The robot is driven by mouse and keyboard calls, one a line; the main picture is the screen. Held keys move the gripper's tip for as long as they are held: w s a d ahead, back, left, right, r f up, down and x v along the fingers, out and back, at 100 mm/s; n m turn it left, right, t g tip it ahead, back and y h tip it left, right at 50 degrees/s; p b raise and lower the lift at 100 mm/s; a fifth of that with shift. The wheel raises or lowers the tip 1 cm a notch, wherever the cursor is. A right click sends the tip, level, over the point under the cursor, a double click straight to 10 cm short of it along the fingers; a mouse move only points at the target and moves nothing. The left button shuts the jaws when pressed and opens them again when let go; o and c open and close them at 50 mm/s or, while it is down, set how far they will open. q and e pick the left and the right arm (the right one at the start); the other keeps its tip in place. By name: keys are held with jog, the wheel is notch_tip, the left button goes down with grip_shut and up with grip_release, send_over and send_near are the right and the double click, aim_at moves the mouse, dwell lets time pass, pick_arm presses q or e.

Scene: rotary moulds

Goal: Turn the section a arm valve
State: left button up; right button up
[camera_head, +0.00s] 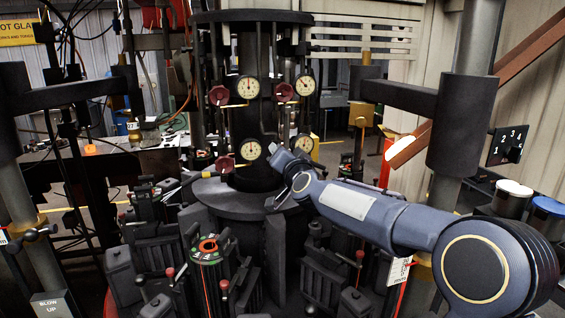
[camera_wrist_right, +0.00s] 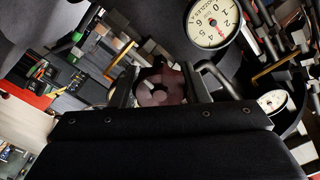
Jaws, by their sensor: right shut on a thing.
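My right arm comes in from the right in the head view, and its gripper (camera_head: 282,160) is at the lower right of the central column, beside a gauge (camera_head: 249,150). In the right wrist view a dark red valve handwheel (camera_wrist_right: 160,86) sits between the fingers, and my right gripper is shut on it. In the head view my gripper hides this valve. Three other red valve handwheels show on the column: upper left (camera_head: 218,96), upper right (camera_head: 286,90) and lower left (camera_head: 224,163). My left gripper is not in view.
Upper gauges (camera_head: 248,87) and (camera_head: 305,86) sit beside the valves, with thin pipes between them. A round gauge (camera_wrist_right: 213,22) is close above the gripper in the wrist view. Dark mould blocks (camera_head: 205,265) crowd the area below, and thick posts (camera_head: 460,120) stand on both sides.

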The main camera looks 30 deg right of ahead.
jog(key=shift+m+b, duration=0.3)
jog(key=shift+m, duration=0.6)
jog(key=o, duration=1)
jog(key=v, duration=0.8)
jog(key=shift+w, duration=0.1)
